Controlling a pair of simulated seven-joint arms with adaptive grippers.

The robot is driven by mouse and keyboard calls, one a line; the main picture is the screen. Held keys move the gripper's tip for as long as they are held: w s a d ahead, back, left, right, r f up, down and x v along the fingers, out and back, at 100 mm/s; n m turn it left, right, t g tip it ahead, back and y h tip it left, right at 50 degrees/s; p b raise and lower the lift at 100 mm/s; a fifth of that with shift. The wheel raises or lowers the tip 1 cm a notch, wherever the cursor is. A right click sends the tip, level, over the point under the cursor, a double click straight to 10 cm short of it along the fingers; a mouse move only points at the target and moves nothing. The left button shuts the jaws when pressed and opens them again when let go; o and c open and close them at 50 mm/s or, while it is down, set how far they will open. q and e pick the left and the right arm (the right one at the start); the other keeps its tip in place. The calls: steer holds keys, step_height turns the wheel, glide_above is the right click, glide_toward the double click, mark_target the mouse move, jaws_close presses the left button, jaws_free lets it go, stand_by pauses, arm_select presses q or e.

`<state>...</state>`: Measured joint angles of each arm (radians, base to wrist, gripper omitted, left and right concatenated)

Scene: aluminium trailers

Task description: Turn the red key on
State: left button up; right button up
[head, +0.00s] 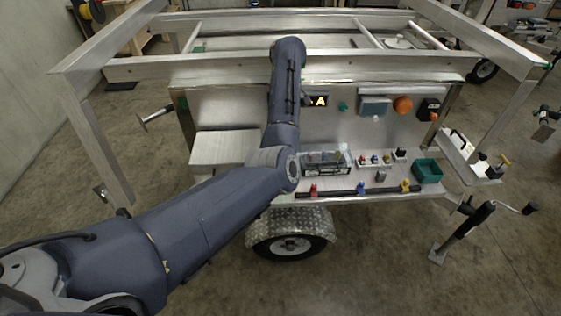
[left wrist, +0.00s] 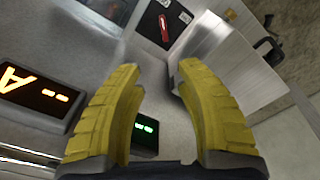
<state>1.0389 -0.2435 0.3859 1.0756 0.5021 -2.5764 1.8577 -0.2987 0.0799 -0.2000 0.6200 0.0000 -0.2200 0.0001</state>
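The red key (left wrist: 164,29) shows in the left wrist view as a red bar on a dark square plate, near the top centre. My left gripper (left wrist: 158,68) has its two yellow fingers spread, with a clear gap between the tips. The key is beyond the fingertips, apart from them, roughly in line with the gap. The gripper is empty. In the head view my left arm reaches up across the trailer's panel (head: 340,120); its gripper and the key cannot be made out there. My right gripper is in neither view.
An orange-lit display reading "A" (left wrist: 32,92) and a green-lit display (left wrist: 145,136) are near the left fingers. A metal box-like part (left wrist: 225,65) stands right of the key. The trailer's shelf carries a green bin (head: 427,171) and several small items.

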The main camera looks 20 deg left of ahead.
arm_select(q)
steer(key=shift+n, duration=0.4)
steer(key=f, duration=1.3)
steer(key=s+f, duration=0.1)
steer(key=f, duration=0.6)
steer(key=shift+d, duration=0.4)
steer(key=shift+c, duration=0.2)
jaws_close()
